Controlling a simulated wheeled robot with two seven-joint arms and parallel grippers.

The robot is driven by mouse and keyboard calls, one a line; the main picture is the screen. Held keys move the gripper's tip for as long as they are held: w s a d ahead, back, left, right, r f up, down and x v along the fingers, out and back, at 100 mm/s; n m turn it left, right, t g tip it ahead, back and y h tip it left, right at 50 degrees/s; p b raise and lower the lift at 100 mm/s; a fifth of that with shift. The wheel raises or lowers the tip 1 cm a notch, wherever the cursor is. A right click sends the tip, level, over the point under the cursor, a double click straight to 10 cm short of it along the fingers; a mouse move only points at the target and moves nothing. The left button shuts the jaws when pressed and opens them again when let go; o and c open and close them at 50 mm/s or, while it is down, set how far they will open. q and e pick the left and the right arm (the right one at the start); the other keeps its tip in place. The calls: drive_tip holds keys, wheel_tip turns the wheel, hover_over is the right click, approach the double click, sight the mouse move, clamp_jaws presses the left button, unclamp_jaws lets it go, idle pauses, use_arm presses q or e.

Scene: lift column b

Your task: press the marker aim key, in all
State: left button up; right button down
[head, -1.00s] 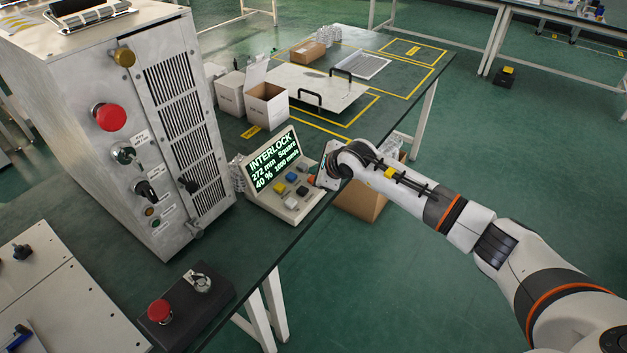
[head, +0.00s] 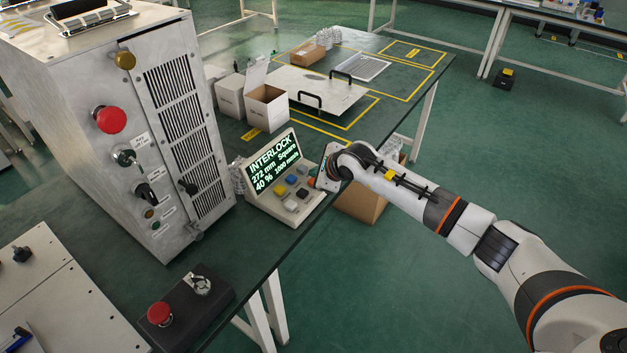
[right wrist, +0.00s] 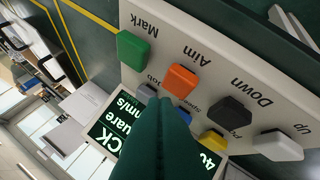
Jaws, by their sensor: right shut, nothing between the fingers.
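The control panel (head: 258,200) stands on the table edge, its display reading INTERLOCK, 272 mm, Square, 40 %, 1000 mm/s. In the right wrist view the orange key (right wrist: 181,81) lies beside the label Aim. The green key (right wrist: 133,46) is by the label Mark. My right gripper (right wrist: 168,101) is shut and empty. Its dark green fingers appear just below the orange key in that picture, overlapping the blue key (right wrist: 184,117); I cannot tell whether they touch anything. In the head view my right wrist (head: 328,172) is at the panel's right side, hiding the fingertips. My left gripper is not in view.
Black (right wrist: 230,112) and white (right wrist: 278,146) keys, labelled Down and Up, sit near the orange one. A metal cabinet (head: 165,150) with a red button (head: 111,119) stands left of the panel. Open white boxes (head: 266,106) stand behind it. A cardboard box (head: 362,203) is below the table edge.

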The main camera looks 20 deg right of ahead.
idle(0.8)
drive_tip(key=shift+f+b, duration=0.45)
drive_tip(key=shift+b, duration=0.1)
drive_tip(key=shift+f+b, duration=0.5)
idle(0.5)
drive_tip(key=shift+r, duration=0.1)
drive_tip(key=shift+r+p, duration=0.45)
drive_tip(key=shift+r, duration=0.4)
drive_tip(key=shift+r, duration=0.1)
drive_tip(key=shift+r+p, duration=1.3)
drive_tip(key=shift+r, duration=1.1)
